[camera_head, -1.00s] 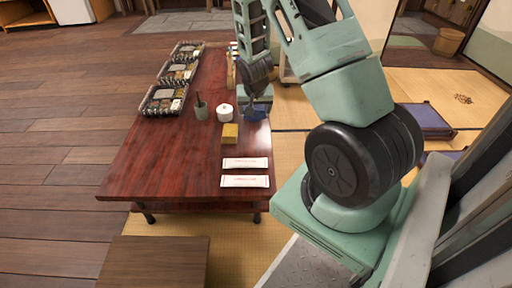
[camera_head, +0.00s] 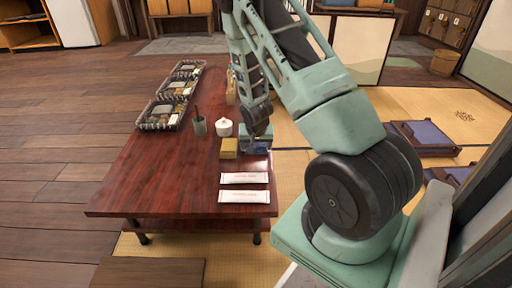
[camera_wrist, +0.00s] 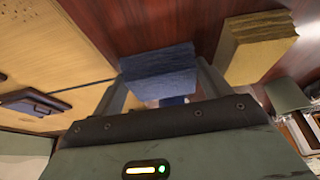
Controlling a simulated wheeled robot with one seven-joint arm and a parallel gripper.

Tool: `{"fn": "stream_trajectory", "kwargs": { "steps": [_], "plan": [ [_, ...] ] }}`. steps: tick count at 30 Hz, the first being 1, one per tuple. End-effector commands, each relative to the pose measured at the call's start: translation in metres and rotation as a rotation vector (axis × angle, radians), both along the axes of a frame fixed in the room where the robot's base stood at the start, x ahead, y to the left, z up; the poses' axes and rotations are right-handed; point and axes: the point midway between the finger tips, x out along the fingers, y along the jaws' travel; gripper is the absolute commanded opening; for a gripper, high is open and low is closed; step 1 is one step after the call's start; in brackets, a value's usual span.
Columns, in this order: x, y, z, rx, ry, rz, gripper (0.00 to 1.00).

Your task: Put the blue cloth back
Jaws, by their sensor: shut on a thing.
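The blue cloth (camera_wrist: 160,62) shows in the wrist view as a folded, layered stack between the two fingertips. My gripper (camera_wrist: 163,82) is shut on it. Dark red tabletop lies behind the cloth; I cannot tell whether the cloth touches it. In the head view my gripper (camera_head: 257,143) is at the right edge of the low table (camera_head: 165,180), just right of a yellow block (camera_head: 229,148). The arm and gripper hide most or all of the cloth there. The yellow block also shows in the wrist view (camera_wrist: 250,50), to the right of the cloth.
Two white packets (camera_head: 244,178) lie at the table's near end. A white lidded pot (camera_head: 224,127) and a green cup (camera_head: 199,127) stand left of my gripper. Filled baskets (camera_head: 161,117) line the left edge. Blue floor cushions (camera_head: 425,134) lie on the tatami at right.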

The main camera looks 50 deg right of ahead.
Motion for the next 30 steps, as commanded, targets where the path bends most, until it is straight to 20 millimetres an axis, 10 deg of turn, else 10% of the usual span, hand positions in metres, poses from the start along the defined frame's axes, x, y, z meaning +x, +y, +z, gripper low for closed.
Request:
{"fn": "stream_trajectory", "kwargs": {
  "steps": [6,7,9,20,30],
  "plan": [
    [0.000,0.000,-0.003,0.001,0.001,0.000,0.55],
    [0.000,0.000,-0.002,0.000,0.000,0.000,0.82],
    [0.000,0.000,-0.002,0.000,0.000,0.000,0.98],
    [0.000,0.000,0.004,0.000,0.000,0.000,0.98],
    [-0.016,0.019,0.065,0.001,-0.001,0.000,0.98]
  ]
}}
